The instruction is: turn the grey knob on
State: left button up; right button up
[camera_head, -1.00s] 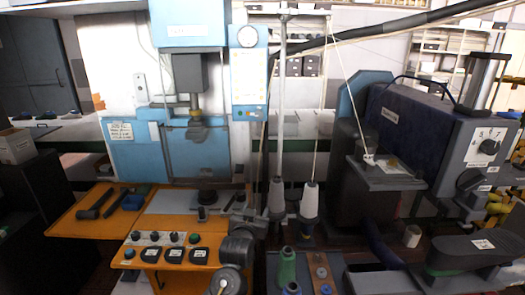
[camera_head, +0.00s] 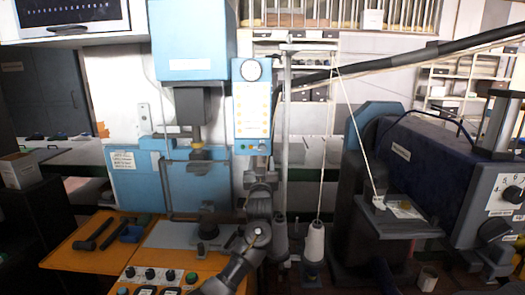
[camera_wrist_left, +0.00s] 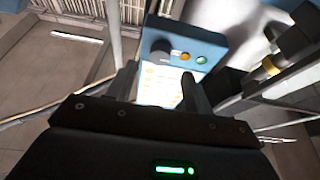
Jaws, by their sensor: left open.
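The grey knob (camera_wrist_left: 161,49) is a dark round knob on the end of a blue control panel (camera_wrist_left: 213,44), beside an orange button and a green button. In the head view the panel (camera_head: 252,72) hangs to the right of the blue press, and the knob (camera_head: 262,147) is small at its lower right. My left gripper (camera_head: 258,166) is just below the panel's lower end. In the wrist view the left gripper (camera_wrist_left: 159,72) is open and empty, its fingers spread across the panel face, with the knob beyond the fingertips. Contact cannot be told. My right gripper is out of view.
The blue press (camera_head: 190,45) stands left of the panel. A thin thread stand (camera_head: 287,120) with a white thread cone (camera_head: 315,243) is close on the right. An orange table (camera_head: 90,240) with tools and buttons lies below. A dark blue machine (camera_head: 430,160) stands at right.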

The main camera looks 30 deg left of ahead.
aim_at(262, 150)
pick_arm(q)
jog(key=shift+p+x, duration=0.65)
jog(key=shift+x, duration=1.7)
jog(key=shift+c, duration=0.3)
jog(key=c, duration=0.9)
